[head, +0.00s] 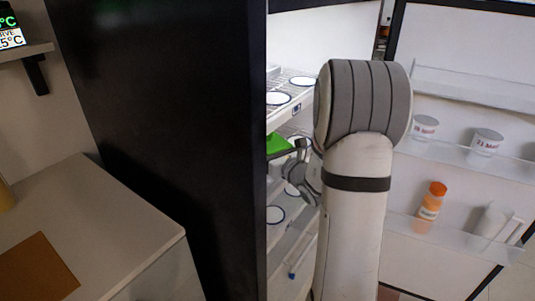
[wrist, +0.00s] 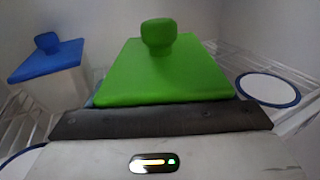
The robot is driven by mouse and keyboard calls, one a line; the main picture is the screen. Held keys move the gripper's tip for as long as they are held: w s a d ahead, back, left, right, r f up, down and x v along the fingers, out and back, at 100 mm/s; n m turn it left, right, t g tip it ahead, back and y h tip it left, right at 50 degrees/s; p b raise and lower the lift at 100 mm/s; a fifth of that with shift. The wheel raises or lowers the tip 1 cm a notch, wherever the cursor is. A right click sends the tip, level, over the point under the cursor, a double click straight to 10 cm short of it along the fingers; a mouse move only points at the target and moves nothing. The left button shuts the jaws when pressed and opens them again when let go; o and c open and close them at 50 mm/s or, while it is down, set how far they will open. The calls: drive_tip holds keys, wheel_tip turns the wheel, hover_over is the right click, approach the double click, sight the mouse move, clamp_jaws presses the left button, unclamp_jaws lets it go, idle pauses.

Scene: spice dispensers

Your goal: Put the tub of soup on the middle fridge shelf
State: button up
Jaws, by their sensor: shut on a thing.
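A tub with a green lid (head: 279,144) is inside the open fridge in the head view, partly hidden by the dark fridge side. Its green lid and round knob (wrist: 165,75) fill the middle of the wrist view. My gripper (head: 301,152) is shut on this tub, with its dark jaw (wrist: 160,121) against the near side just below the lid. The tub looks upright; its body is mostly hidden. A wire fridge shelf (head: 310,76) with a label strip is above the tub, and round dark-rimmed white discs show at several levels. I cannot tell whether the tub's base touches a shelf.
A blue-lidded tub (wrist: 48,58) stands to the left in the wrist view. A blue-rimmed white disc (wrist: 268,89) lies to the right. The open fridge door (head: 470,80) holds white cups (head: 487,141) and an orange bottle (head: 431,203). A counter (head: 120,225) is at left.

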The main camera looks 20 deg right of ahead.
drive_tip(key=shift+w+a+f, duration=0.1)
drive_tip(key=shift+w+f, duration=0.1)
drive_tip(key=shift+f, duration=0.25)
drive_tip(key=shift+f, duration=0.15)
drive_tip(key=o, duration=1.3)
drive_tip(key=shift+c, duration=0.2)
